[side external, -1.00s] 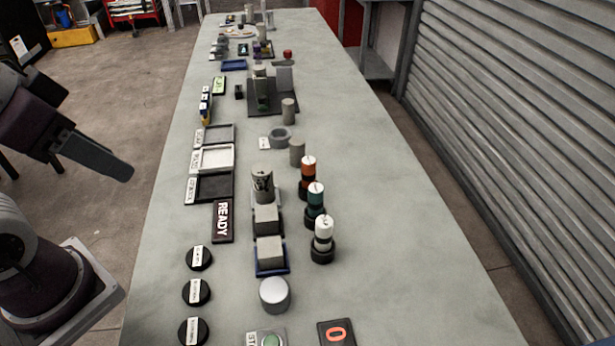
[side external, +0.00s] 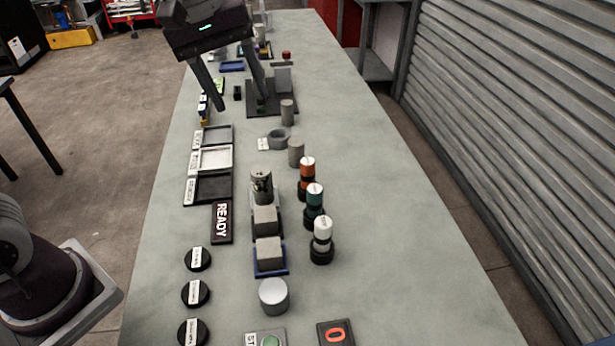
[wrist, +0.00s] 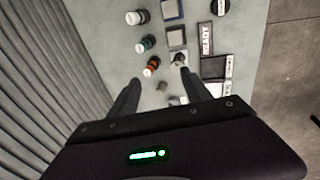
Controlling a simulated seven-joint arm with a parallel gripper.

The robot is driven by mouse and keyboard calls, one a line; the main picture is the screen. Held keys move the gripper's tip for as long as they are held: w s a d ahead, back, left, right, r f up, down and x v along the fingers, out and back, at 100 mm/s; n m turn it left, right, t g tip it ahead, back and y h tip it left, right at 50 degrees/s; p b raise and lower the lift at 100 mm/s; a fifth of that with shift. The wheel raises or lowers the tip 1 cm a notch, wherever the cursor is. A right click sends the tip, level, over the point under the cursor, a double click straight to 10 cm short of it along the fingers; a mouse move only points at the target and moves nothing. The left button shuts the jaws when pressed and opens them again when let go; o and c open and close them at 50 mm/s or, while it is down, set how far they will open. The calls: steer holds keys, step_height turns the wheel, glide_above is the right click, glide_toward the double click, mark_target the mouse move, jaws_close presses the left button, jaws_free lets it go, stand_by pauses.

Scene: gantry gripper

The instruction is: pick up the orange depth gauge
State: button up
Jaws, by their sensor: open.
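The orange depth gauge (side external: 307,168) is a short upright cylinder with an orange body and a white top, standing in a dark round base right of the table's middle. It also shows in the wrist view (wrist: 152,64), just beyond and left of the middle of my fingertips. My gripper (side external: 241,104) is open and empty, with its two fingers pointing down. In the side view it hangs above the table, farther back and to the left of the gauge. Both fingers also show in the wrist view (wrist: 161,78).
A grey cylinder (side external: 296,152) stands just behind the orange one. Labelled trays (side external: 213,158) lie to the left. The table's right strip is clear.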

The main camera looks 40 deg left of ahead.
steer(key=w+f+n+g, duration=0.1)
steer(key=w+f+n, duration=0.1)
steer(key=w+f, duration=0.35)
steer(key=n+g+y, duration=0.2)
steer(key=n, duration=0.2)
glide_above(307, 172)
steer(key=w+a, duration=0.1)
step_height(307, 172, down, 15)
steer(key=shift+r, duration=0.1)
steer(key=shift+n, duration=0.3)
steer(key=f, duration=0.7)
steer(key=shift+w+f, duration=0.3)
jaws_close()
